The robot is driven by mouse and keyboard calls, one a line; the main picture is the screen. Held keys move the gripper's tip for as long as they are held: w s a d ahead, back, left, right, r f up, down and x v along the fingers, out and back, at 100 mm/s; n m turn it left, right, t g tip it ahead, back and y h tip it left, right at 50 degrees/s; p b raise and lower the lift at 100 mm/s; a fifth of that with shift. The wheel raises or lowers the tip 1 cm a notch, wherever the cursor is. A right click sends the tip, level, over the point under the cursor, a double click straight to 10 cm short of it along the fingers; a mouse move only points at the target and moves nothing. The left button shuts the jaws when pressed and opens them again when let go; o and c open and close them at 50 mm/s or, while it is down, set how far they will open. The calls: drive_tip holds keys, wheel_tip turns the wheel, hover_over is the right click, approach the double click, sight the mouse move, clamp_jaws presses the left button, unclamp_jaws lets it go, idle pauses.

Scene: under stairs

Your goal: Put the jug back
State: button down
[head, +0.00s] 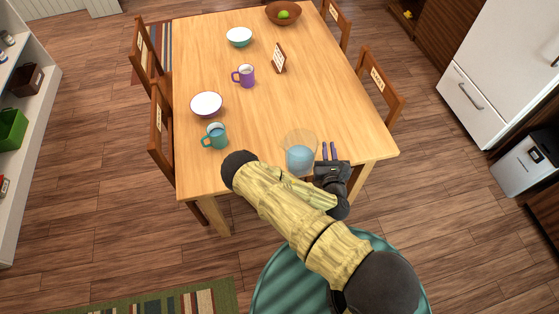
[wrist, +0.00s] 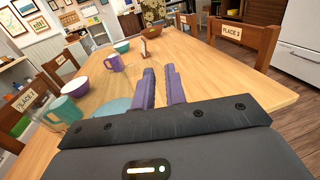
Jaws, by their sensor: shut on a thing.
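The jug (head: 299,156) is clear, with blue liquid low inside, and shows over the table's near edge in the head view. My gripper (head: 330,148) is right beside it on the right, its purple fingers pointing across the table. In the wrist view my gripper (wrist: 161,72) has its fingers close together, and the jug (wrist: 116,107) shows faintly at their left. My gripper is shut on the jug; its handle is not clearly visible. I cannot tell whether the jug's base touches the table.
Chairs line both sides. The table's right half is mostly clear.

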drive_tip(key=w+a+n+g+y+b, duration=0.3)
drive_tip(key=w+a+n+y+b, duration=0.2)
drive_tip(key=w+b, duration=0.9)
drive_tip(key=a+y+b, duration=0.3)
drive_tip(key=b, duration=0.1)
drive_tip(key=shift+a+r+n, duration=0.15)
drive_tip(key=shift+r+n, duration=0.15)
wheel_tip(320, 180, down, 6)
drive_tip(key=shift+f, duration=0.15)
drive_tip(key=shift+f+p, duration=0.4)
drive_tip(key=shift+f, duration=1.65)
